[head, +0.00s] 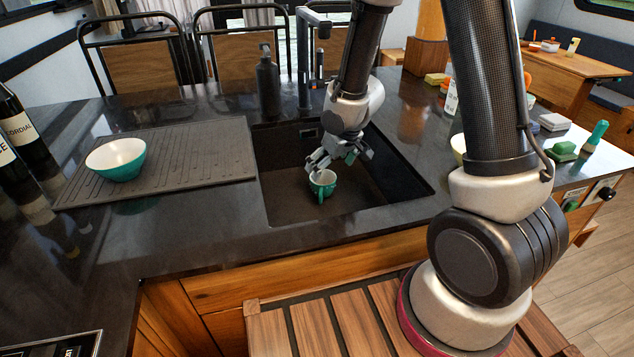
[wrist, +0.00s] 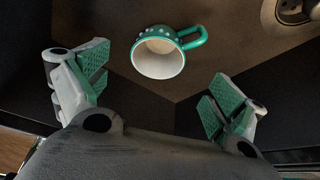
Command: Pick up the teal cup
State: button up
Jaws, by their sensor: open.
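The teal cup (head: 322,184) is in the dark sink (head: 385,203), its white inside facing up and its handle toward the front in the head view. In the wrist view the teal cup (wrist: 158,55) shows its white inside, small pale dots on its wall and its handle at the upper right. My gripper (head: 338,160) is above the cup, with its fingers spread. In the wrist view my gripper (wrist: 158,92) is open, with green pads on both sides and nothing between them. The cup lies ahead of the fingertips, between their lines.
A teal bowl (head: 117,160) stands on the ribbed drying mat (head: 200,152) left of the sink. A dark soap bottle (head: 267,85) and the faucet (head: 307,60) stand behind the sink. Dark bottles (head: 22,130) stand at the far left. The sink drain (wrist: 292,10) shows at top right.

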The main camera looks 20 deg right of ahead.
aim_at(324, 178)
jog(key=x, duration=0.7)
jog(key=shift+w+d+f, duration=0.1)
jog(key=shift+w+f, duration=0.05)
jog(key=shift+f, duration=0.05)
jog(key=c, duration=1.3)
notch_tip(324, 178, up, 10)
